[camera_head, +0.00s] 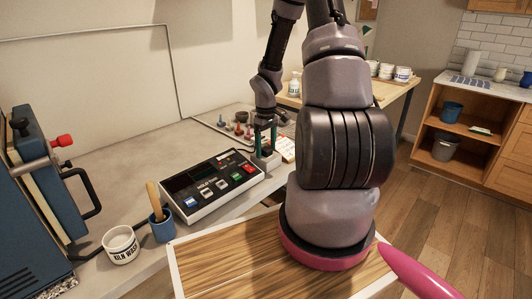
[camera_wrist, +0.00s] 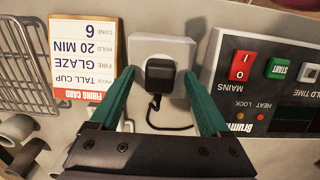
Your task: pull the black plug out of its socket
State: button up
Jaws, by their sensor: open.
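The black plug (camera_wrist: 160,76) sits in the white socket (camera_wrist: 178,46) in the wrist view, with its dark cord hanging from its near side and curving right. My gripper (camera_wrist: 159,72) is open. Its green fingers stand to the left and right of the plug, with a visible gap on each side, so neither appears to touch it. How deep the fingertips reach is hard to tell. In the head view my gripper (camera_head: 265,136) points down over the socket block (camera_head: 266,161) beside the control box, and the plug is mostly hidden between the fingers.
The control box (camera_head: 212,184) with coloured buttons lies close to the socket's right in the wrist view. A firing card (camera_wrist: 83,62) lies on its left, beside a wire rack (camera_wrist: 22,65). A blue cup (camera_head: 162,227) and kiln wash tub (camera_head: 121,246) stand at the front.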

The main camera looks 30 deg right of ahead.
aim_at(266, 149)
dwell(0.4)
grip_shut()
jog(key=shift+r, duration=3)
